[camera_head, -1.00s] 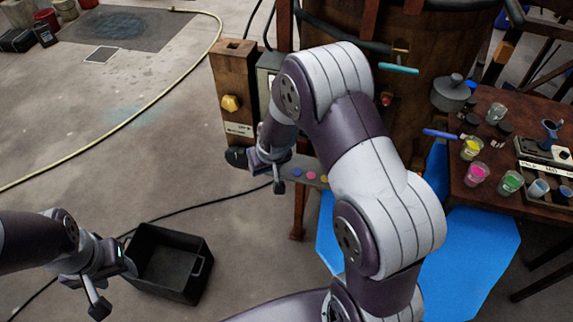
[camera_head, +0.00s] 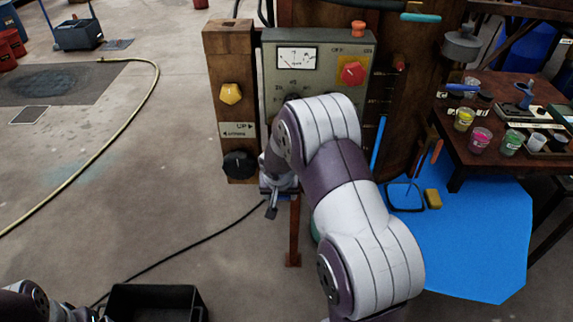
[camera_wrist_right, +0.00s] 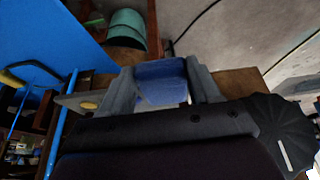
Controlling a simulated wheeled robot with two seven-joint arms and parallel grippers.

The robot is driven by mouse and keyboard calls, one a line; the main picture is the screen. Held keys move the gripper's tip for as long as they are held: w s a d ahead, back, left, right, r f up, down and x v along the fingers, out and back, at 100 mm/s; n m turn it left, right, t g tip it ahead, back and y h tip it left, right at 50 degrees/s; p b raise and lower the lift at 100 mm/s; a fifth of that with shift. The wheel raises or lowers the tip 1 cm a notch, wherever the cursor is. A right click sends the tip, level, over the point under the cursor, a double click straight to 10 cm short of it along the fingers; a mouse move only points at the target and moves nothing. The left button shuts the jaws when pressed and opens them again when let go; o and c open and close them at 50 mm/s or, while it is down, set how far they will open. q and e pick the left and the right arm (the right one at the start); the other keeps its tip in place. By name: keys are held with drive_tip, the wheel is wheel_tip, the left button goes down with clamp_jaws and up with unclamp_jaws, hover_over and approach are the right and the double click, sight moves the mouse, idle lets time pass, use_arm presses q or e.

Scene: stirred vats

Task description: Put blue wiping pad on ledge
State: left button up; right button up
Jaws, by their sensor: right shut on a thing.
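The blue wiping pad (camera_wrist_right: 160,82) is between the two grey fingers of my right gripper (camera_wrist_right: 164,88) in the right wrist view. In the head view the right gripper (camera_head: 271,205) is just below the control panel (camera_head: 318,70), to the right of the black knob; the pad cannot be made out there. The ledge is not clearly seen in the head view; my right arm covers the area under the panel. My left gripper (camera_head: 90,314) is cut off at the bottom left edge, beside the black bin, and its fingers cannot be read.
The wooden post (camera_head: 230,60) has a yellow knob (camera_head: 231,94) and a black knob (camera_head: 239,165). A black bin (camera_head: 155,300) stands on the floor. A yellow sponge (camera_head: 433,199) is over the blue mat (camera_head: 480,240). Paint cups stand on the table (camera_head: 480,160) at right.

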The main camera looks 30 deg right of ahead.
drive_tip(key=w, duration=0.1)
drive_tip(key=w+d+p, duration=0.1)
drive_tip(key=w+d, duration=0.1)
drive_tip(key=shift+w+d, duration=0.25)
drive_tip(key=shift+w, duration=0.15)
drive_tip(key=w+d, duration=0.1)
drive_tip(key=w, duration=0.1)
drive_tip(key=w+d+p, duration=0.1)
drive_tip(key=w, duration=0.1)
drive_tip(key=shift+d+p, duration=0.15)
drive_tip(key=shift+p, duration=0.15)
drive_tip(key=shift+f, duration=0.2)
drive_tip(key=shift+f, duration=0.2)
drive_tip(key=o, duration=1.6)
drive_tip(key=shift+r, duration=0.1)
drive_tip(key=shift+c, duration=0.2)
